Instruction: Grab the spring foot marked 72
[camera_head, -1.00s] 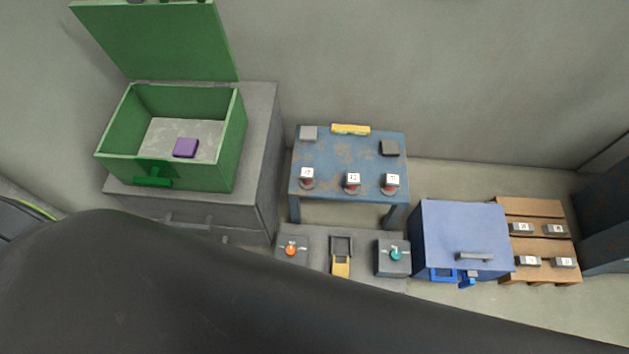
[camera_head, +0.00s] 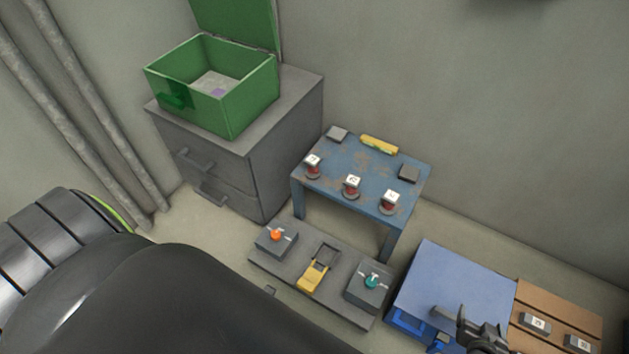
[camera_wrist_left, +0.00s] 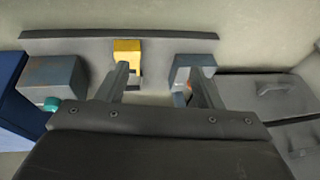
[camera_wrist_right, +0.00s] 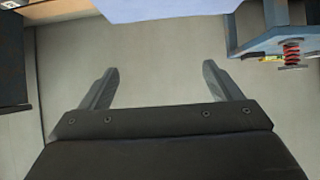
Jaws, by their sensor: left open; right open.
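Three spring feet with red springs and white number tags stand along the front of the blue table: a left one (camera_head: 313,165), a middle one (camera_head: 352,185) and a right one (camera_head: 390,201). Their numbers are too small to read surely, so I cannot tell which is 72. One red spring (camera_wrist_right: 291,53) shows at the right wrist view's edge. My right gripper (camera_head: 480,332) is open and empty over the blue box's front, away from the feet. My left gripper (camera_wrist_left: 163,75) is open in the left wrist view, above the grey plate with the yellow part, and holds nothing.
The blue table (camera_head: 350,158) also bears grey blocks and a yellow bar. A grey plate (camera_head: 285,278) with switches lies before it. An open green box (camera_head: 245,100) stands on a drawer cabinet (camera_head: 235,160). A blue box (camera_head: 455,280) and wooden pallet (camera_head: 555,300) are right.

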